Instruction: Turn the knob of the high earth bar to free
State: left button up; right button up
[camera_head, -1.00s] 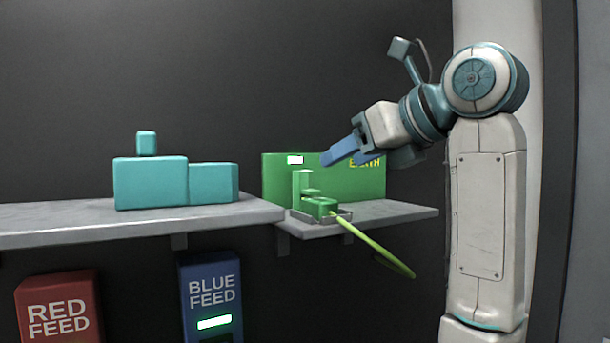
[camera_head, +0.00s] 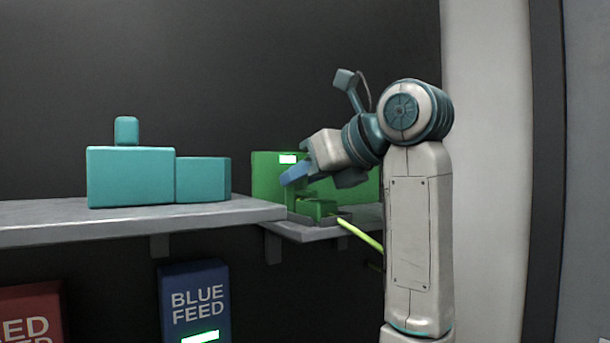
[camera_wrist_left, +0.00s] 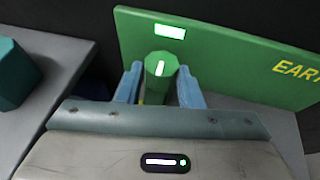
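The green earth bar unit stands on a small shelf in front of the green EARTH panel (camera_head: 265,173). In the left wrist view its green faceted knob (camera_wrist_left: 158,82) has a white mark on top. My left gripper (camera_head: 297,174) is at the top of the green post and hides part of it in the head view. In the left wrist view the blue fingers of my left gripper (camera_wrist_left: 160,88) are apart, one on each side of the knob. A gap shows at the left finger; contact at the right finger is unclear. My right gripper is out of view.
The panel (camera_wrist_left: 225,55) with a lit white window stands close behind the knob. A yellow-green cable (camera_head: 358,234) runs down from the small shelf. Teal blocks (camera_head: 130,177) stand on the grey shelf (camera_head: 60,222) at left, above the blue feed box (camera_head: 196,290).

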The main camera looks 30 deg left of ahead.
pick_arm(q)
jog(key=c, duration=0.4)
jog(key=n+g, duration=0.1)
jog(key=n+g+p, duration=0.1)
jog(key=n+g, duration=0.1)
jog(key=shift+w+r+g, duration=0.1)
jog(key=shift+w+g, duration=0.2)
jog(key=shift+w, duration=0.1)
jog(key=shift+n+g+p, duration=0.45)
jog(key=shift+n+g, duration=0.35)
jog(key=shift+g, duration=0.1)
jog(key=o, duration=1)
jog(key=shift+c, duration=0.2)
jog(key=shift+d, duration=0.1)
